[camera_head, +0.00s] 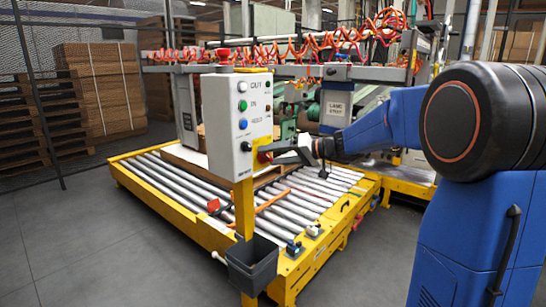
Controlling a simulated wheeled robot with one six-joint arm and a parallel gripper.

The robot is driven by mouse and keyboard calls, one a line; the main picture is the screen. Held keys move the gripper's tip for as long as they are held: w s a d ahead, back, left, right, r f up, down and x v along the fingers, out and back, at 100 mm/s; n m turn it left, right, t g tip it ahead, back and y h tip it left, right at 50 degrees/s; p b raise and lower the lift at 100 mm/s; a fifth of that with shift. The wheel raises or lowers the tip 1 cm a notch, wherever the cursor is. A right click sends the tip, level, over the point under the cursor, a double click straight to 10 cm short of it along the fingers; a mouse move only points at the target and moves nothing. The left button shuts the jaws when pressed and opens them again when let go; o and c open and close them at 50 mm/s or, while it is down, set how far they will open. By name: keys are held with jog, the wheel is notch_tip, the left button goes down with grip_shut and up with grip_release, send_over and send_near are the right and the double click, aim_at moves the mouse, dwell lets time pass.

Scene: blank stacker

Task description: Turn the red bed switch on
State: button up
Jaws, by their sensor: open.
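A grey control box (229,125) stands on a yellow post at picture centre. Its front carries white, green and blue buttons, and a small black switch (246,146) lies below them. A red switch on a yellow plate (264,151) shows on the box's right side, low down. My gripper (273,151) reaches in from the right and its tips are at or very near the red switch, partly covering it. It is open. I cannot tell whether the tips touch the switch, or which way the switch is turned.
A yellow-framed roller bed (176,196) lies behind and around the post. A dark bin (251,264) hangs low on the post. Stacked boards (98,87) stand at the back left behind a mesh fence. Grey floor is clear at the front left.

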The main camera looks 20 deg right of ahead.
jog(key=shift+a, duration=0.1)
jog(key=c, duration=1.1)
jog(key=shift+f, duration=0.1)
jog(key=m+y, duration=0.2)
jog(key=m, duration=0.1)
jog(key=shift+w+f, duration=0.1)
jog(key=shift+f, duration=0.1)
jog(key=m, duration=0.1)
jog(key=m+y, duration=0.1)
jog(key=m, duration=0.1)
jog(key=m+y, duration=0.1)
jog(key=shift+f+m, duration=0.3)
jog(key=shift+m, duration=0.1)
jog(key=m, duration=0.2)
jog(key=m+t+y, duration=0.1)
jog(key=m, duration=0.1)
jog(key=shift+f+t, duration=0.2)
jog(key=shift+t, duration=0.1)
jog(key=shift+f+m+t, duration=0.15)
jog(key=shift+m+t, duration=0.75)
jog(key=shift+m, duration=1.9)
